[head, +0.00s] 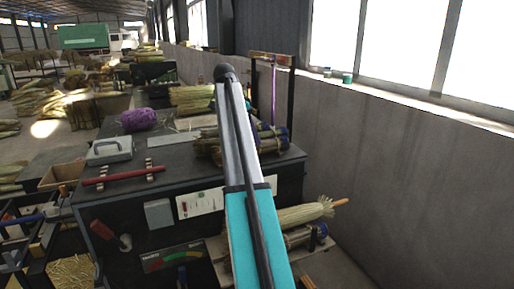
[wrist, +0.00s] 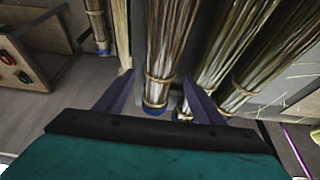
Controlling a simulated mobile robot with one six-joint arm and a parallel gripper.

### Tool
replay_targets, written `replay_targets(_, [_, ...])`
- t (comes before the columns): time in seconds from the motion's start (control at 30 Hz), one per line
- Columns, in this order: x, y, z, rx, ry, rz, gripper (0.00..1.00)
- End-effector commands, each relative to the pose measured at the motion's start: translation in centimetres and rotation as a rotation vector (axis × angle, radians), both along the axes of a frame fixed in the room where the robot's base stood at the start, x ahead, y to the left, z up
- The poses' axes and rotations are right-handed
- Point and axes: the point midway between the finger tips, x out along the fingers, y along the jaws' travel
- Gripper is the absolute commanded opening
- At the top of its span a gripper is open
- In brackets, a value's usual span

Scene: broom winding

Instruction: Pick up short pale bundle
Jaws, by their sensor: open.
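In the wrist view my gripper (wrist: 158,100) is open, one dark purple finger on each side of a straw bundle (wrist: 168,60). This bundle has a tan tie and a blue end, which lies between the fingers; I cannot tell whether either finger touches it. A thinner, paler bundle (wrist: 119,35) is just left of it, its lower end near the left finger. I cannot tell for certain which one is the short pale bundle. In the head view my arm hides the gripper and part of the bundles (head: 207,146) on the dark bench (head: 180,168).
More tied bundles (wrist: 240,65) lie close on the right in the wrist view, and a wooden box (wrist: 30,45) is at the left. On the bench are purple twine (head: 138,119), a grey case (head: 109,151) and a red bar (head: 123,175). A concrete wall (head: 400,150) bounds the right.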

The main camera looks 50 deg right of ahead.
Motion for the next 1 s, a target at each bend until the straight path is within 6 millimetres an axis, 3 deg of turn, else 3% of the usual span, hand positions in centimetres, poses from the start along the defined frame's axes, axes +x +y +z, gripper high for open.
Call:
replay_targets(0.47, [-0.1, -0.1, -0.5, 0.001, 0.001, 0.001, 0.62])
replay_targets(1.0, [-0.6, -1.7, -4.7, 0.001, -0.001, 0.002, 0.62])
